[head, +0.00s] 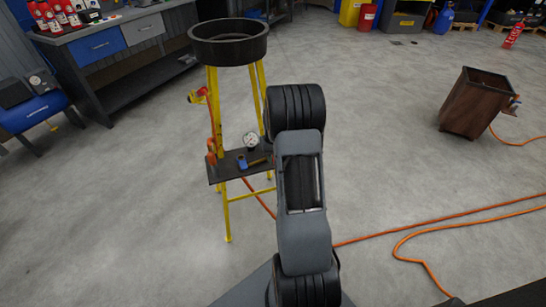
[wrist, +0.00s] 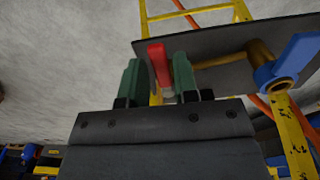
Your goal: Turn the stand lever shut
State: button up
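The yellow stand (head: 227,205) carries a dark shelf (head: 222,172) with a brass pipe and a blue handle (head: 242,163) on it. In the wrist view a red lever (wrist: 159,63) stands at the end of the brass pipe (wrist: 225,60); the blue handle (wrist: 290,65) is at the right. My gripper (wrist: 158,75) has two green fingers, one on each side of the red lever. Narrow gaps seem to show between fingers and lever, so it looks open around it. In the head view my arm hides my gripper and the red lever.
A black round basin (head: 228,50) tops the stand, and a gauge (head: 251,140) sits by the shelf. A workbench (head: 110,50) is at upper left, a brown bin (head: 474,105) at right. An orange hose (head: 440,223) crosses the floor. Open floor lies right of the stand.

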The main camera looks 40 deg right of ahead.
jog(key=shift+o, duration=1.2)
jog(key=shift+r, duration=0.1)
notch_tip(320, 180, up, 14)
jog(key=p, duration=0.1)
jog(key=shift+f+p, duration=0.2)
jog(key=shift+p, duration=0.1)
jog(key=s+a+r+n+t+p, duration=0.1)
jog(key=s+a+r+n+p, duration=0.1)
jog(key=s+a+r+p, duration=0.3)
jog(key=s+a+r+n+t+p, duration=0.2)
jog(key=s+a+r+p, duration=0.3)
jog(key=s+a+r, duration=0.6)
jog(key=a, duration=0.8)
jog(key=shift+s+a+r+t+p, duration=0.2)
jog(key=shift+t+p, duration=0.1)
jog(key=shift+p, duration=0.05)
